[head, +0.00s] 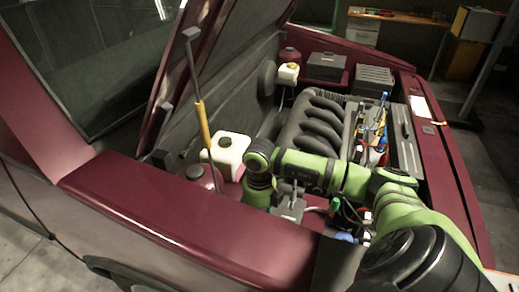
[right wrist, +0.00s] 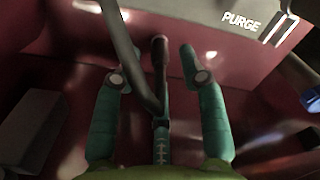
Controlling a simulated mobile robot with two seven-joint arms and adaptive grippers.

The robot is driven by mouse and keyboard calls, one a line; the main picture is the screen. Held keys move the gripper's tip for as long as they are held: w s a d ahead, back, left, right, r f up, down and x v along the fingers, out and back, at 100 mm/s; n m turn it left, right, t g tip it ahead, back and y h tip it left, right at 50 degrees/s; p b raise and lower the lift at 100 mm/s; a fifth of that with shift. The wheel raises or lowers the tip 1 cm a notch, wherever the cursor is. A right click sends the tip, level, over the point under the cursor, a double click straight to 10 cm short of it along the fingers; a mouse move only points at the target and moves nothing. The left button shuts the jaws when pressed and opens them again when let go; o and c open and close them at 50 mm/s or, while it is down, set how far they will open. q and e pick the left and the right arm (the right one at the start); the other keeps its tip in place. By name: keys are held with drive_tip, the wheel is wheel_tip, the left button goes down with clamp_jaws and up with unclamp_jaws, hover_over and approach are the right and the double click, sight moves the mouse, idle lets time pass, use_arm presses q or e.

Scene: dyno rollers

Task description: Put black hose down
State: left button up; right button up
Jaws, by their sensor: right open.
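My right gripper (right wrist: 152,64) is open in the right wrist view, with its two teal fingers apart. A black hose (right wrist: 121,42) comes down from the top edge, near the left finger, and bends in toward the middle between the fingers. Whether it touches a finger I cannot tell. In the head view my green right arm reaches from the lower right into the engine bay, and its wrist points down beside the white reservoir (head: 227,150). The fingers are hidden there, and I cannot make out the hose. My left gripper is not in view.
The dark red car body (head: 200,222) borders the bay in front. A thin prop rod with a yellow grip (head: 203,124) stands left of the arm. The ribbed engine cover (head: 312,120) lies behind.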

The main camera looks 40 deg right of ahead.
wheel_tip(320, 180, up, 8)
drive_tip(key=shift+r+b, duration=0.25)
drive_tip(key=shift+b, duration=0.2)
